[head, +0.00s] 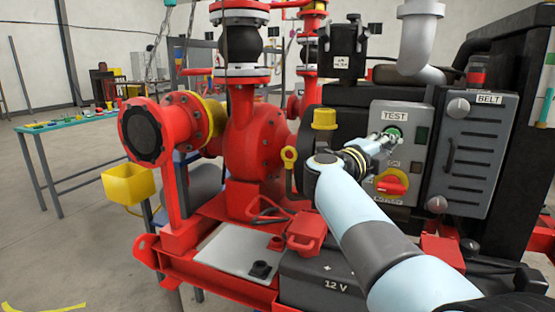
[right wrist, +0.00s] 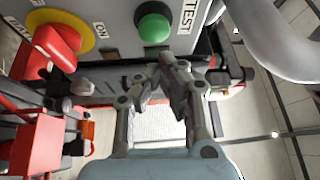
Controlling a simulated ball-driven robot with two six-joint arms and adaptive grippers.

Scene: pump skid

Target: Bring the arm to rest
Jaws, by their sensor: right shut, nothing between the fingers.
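My right arm comes in from the lower right of the head view and reaches to the grey control panel (head: 408,112) on the pump skid. My right gripper (head: 390,138) is shut and empty in front of the panel, just below its TEST label. In the right wrist view the closed fingertips (right wrist: 170,62) are close to the green button (right wrist: 154,27); whether they touch it I cannot tell. The red rotary switch (head: 391,184) on its yellow plate is lower on the panel. My left gripper is not in view.
The grey BELT cover (head: 473,150) stands right of the panel, and a grey pipe (head: 418,42) rises above it. The red pump (head: 255,145) is to the left, with the black 12 V battery (head: 335,280) below. A green-topped table (head: 70,122) stands far left; floor there is clear.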

